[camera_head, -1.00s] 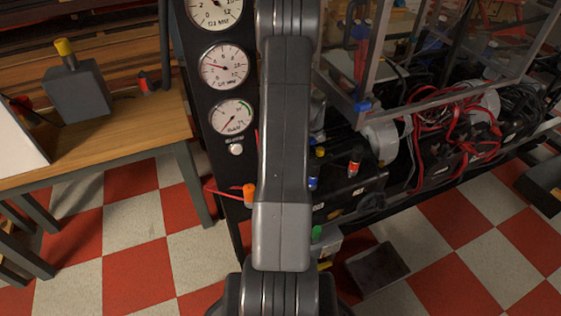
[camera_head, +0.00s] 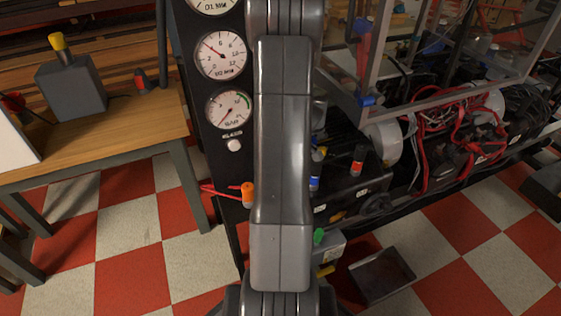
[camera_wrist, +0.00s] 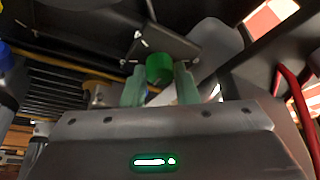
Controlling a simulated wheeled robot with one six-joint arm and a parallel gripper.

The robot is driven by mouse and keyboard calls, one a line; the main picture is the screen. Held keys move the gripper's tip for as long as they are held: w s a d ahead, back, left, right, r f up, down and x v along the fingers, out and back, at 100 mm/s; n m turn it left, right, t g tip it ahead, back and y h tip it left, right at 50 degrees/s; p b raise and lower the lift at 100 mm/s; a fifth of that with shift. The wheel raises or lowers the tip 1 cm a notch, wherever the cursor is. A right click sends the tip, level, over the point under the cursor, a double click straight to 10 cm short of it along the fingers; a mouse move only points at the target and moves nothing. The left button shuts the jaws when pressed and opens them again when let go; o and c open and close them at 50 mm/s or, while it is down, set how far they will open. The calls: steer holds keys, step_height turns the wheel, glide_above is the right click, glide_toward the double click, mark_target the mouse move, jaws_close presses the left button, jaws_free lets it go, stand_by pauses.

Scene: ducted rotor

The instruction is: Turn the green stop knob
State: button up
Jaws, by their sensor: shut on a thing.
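In the wrist view, the green stop knob (camera_wrist: 159,68) is a short green cylinder in front of a dark plate. The two pale green fingers of my gripper (camera_wrist: 159,84) stand on either side of it and are shut on it. In the head view, my own arm fills the middle and hides my gripper. A small green knob (camera_head: 319,236) shows there just right of my arm, on a grey box; I cannot tell whether it is the same one.
A dark panel with round gauges (camera_head: 230,109) stands left of my arm. An orange-capped knob (camera_head: 248,194) sits below it. A wooden table (camera_head: 100,138) is at the left. Machinery with red cables (camera_head: 465,150) and a clear-walled frame are at the right. A dark tray (camera_head: 382,275) lies on the chequered floor.

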stand_by(0.4)
steer(key=o, duration=1)
steer(key=shift+r, duration=0.1)
steer(key=p+v, duration=0.4)
steer(key=v, duration=0.9)
steer(key=shift+s+r, duration=0.2)
steer(key=shift+r, duration=0.15)
steer(key=b+x, duration=0.4)
steer(key=x, duration=1)
steer(key=shift+w+d, duration=0.1)
steer(key=shift+d, duration=0.05)
